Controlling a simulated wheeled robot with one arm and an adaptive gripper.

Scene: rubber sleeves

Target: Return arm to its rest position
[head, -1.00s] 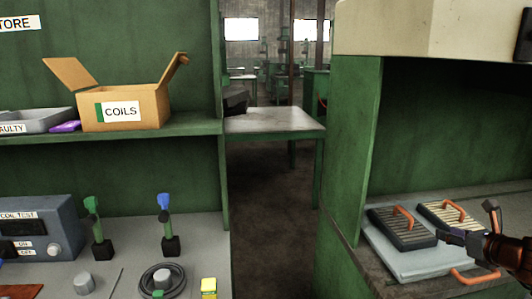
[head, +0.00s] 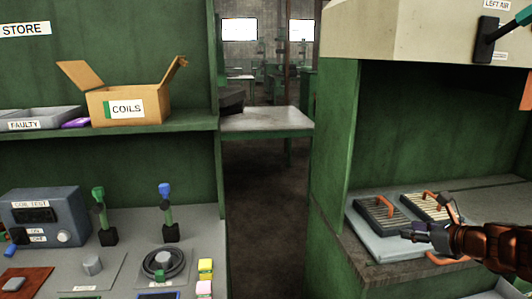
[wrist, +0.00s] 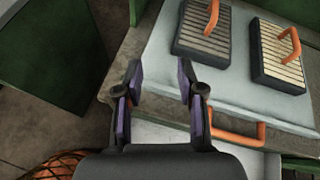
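My arm reaches in from the right edge of the head view, with my gripper (head: 425,232) over the front of a pale tray (head: 377,237) in the right-hand green bay. In the wrist view my gripper (wrist: 160,80) has its two purple-padded fingers apart with nothing between them. Past the fingertips lie the tray's pale surface (wrist: 165,55) and a darker bench edge. Two ribbed blocks with orange handles, a dark one (wrist: 205,30) and a lighter one (wrist: 277,55), sit on the tray beyond the fingers.
An orange tray handle (wrist: 238,132) is close to the right finger. A lever (head: 490,38) is on the hood above the bay. A COILS box (head: 127,107) stands on the left shelf above a tester (head: 42,218). A clear floor gap (head: 270,210) separates the benches.

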